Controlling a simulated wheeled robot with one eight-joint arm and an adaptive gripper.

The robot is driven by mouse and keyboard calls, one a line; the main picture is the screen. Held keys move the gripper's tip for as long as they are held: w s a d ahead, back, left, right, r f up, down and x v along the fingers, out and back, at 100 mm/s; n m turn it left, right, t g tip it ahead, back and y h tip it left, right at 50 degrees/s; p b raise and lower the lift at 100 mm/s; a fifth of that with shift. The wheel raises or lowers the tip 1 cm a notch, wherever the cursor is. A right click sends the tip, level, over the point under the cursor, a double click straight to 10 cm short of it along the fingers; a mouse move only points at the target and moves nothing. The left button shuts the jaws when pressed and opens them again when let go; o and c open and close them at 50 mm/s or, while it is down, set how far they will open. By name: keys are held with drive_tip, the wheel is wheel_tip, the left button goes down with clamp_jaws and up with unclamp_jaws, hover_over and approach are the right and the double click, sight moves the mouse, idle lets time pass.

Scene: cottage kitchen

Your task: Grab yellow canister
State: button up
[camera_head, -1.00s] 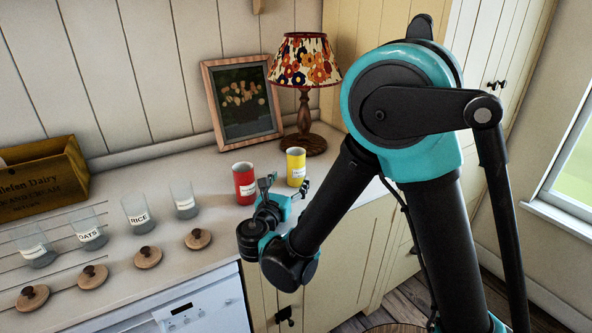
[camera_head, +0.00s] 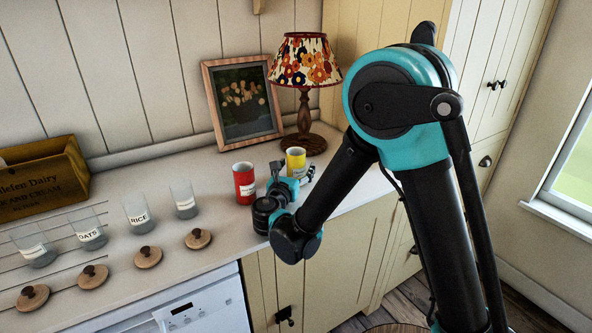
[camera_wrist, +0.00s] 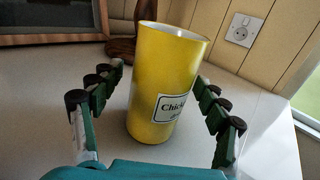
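The yellow canister (camera_head: 295,160) stands upright on the counter in front of the lamp in the head view. In the wrist view the yellow canister (camera_wrist: 165,80) fills the middle, with a white label partly reading "Chick". My gripper (camera_head: 291,176) is low over the counter at the canister's near side. In the wrist view my gripper (camera_wrist: 160,100) is open, with one finger on each side of the canister. A gap shows on the left; on the right the finger overlaps its edge, and I cannot tell if it touches.
A red canister (camera_head: 244,184) stands just left of my gripper. A lamp (camera_head: 305,100) and a framed picture (camera_head: 243,100) stand behind. Several glass jars and wooden lids are on the left counter (camera_head: 120,270).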

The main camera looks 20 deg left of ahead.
drive_tip(key=c, duration=1.4)
drive_tip(key=shift+r, duration=0.2)
